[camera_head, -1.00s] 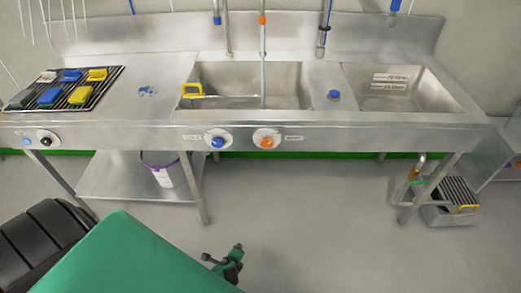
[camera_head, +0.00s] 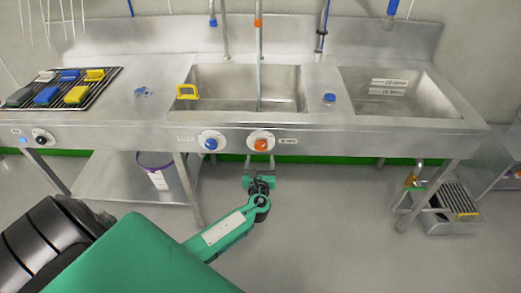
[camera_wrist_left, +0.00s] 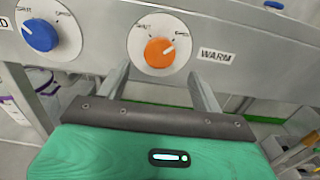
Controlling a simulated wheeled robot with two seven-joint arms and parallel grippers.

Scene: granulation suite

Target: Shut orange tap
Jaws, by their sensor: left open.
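The orange tap (camera_head: 261,144) is a round knob on a white dial on the front panel of the steel sink bench. It also shows in the left wrist view (camera_wrist_left: 159,52), beside a label reading WARM. Its pointer mark is tilted to the upper right. My left gripper (camera_head: 259,163) is open and empty just below and in front of the knob. In the left wrist view its two fingers (camera_wrist_left: 160,82) point up toward the dial, one on each side, apart from the knob. My right gripper is not in view.
A blue tap (camera_head: 209,143) sits left of the orange one, also visible in the left wrist view (camera_wrist_left: 40,35). A bucket (camera_head: 157,168) stands on the lower shelf. A step stool (camera_head: 447,205) is at the right. The floor in front is clear.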

